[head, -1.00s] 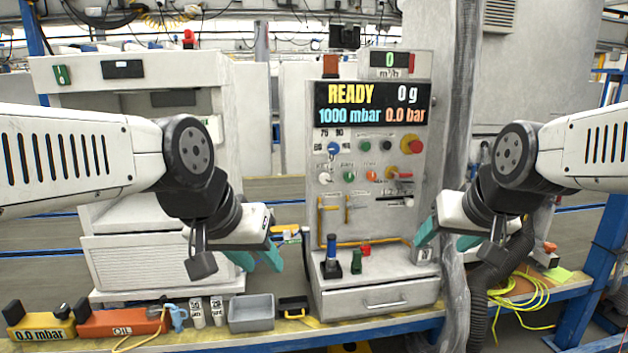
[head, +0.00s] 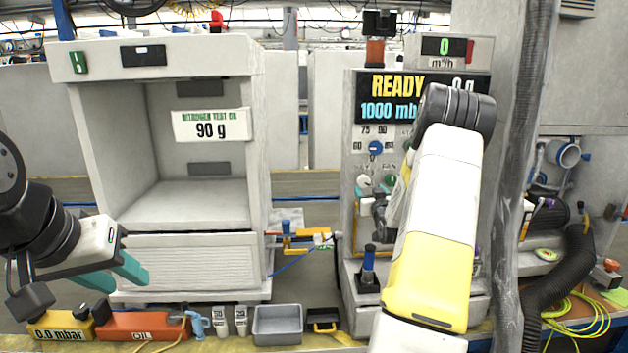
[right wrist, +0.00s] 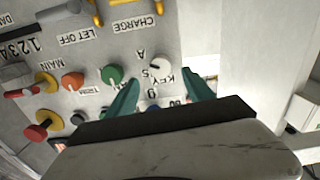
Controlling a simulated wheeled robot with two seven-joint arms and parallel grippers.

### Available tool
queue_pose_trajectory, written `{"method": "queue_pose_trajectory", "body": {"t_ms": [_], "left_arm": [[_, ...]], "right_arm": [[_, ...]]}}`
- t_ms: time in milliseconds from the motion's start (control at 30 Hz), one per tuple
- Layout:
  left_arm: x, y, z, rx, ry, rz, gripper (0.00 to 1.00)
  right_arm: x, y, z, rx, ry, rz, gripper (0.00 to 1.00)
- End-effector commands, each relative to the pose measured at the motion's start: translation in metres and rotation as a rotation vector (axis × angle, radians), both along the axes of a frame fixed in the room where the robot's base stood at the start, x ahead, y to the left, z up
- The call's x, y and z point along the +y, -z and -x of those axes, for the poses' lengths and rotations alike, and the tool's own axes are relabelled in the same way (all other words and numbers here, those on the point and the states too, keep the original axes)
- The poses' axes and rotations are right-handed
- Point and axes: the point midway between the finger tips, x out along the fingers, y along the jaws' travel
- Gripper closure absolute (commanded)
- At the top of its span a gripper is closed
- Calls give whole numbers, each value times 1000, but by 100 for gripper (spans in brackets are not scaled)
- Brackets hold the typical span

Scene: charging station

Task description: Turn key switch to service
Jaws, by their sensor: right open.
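The key switch, a small white knob, sits low on the left side of the control panel in the head view (head: 363,181). In the right wrist view the white knob (right wrist: 161,67) sits beside lettering that starts "KEY S". My right gripper (right wrist: 163,86) is open; its teal fingers are on either side of the knob's line in that view, with nothing between them. Whether they touch it I cannot tell. In the head view my right arm hides much of the panel and most of this gripper. My left gripper (head: 130,278) is open and empty at the left.
A green knob (right wrist: 112,74) and an orange knob (right wrist: 73,80) sit close to the key switch. A white cabinet (head: 255,130) stands left of the panel. A grey tray (head: 278,338) and an orange OIL box (head: 140,326) lie at the front edge.

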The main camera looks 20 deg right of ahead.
Motion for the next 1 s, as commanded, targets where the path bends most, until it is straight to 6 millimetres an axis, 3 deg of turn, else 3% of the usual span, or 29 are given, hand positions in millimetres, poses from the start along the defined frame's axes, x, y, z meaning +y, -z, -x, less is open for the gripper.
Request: {"method": "queue_pose_trajectory", "body": {"t_ms": [167,500,900,1000], "left_arm": [[0,0,0,0,0,0,64],[0,0,0,0,0,0,64],[0,0,0,0,0,0,64],[0,0,0,0,0,0,64]], "right_arm": [[-5,1,-16,-10,0,2,39],[-17,1,-65,-8,0,1,39],[-19,1,-75,-6,1,0,39],[-19,1,-75,-6,1,0,57]]}}
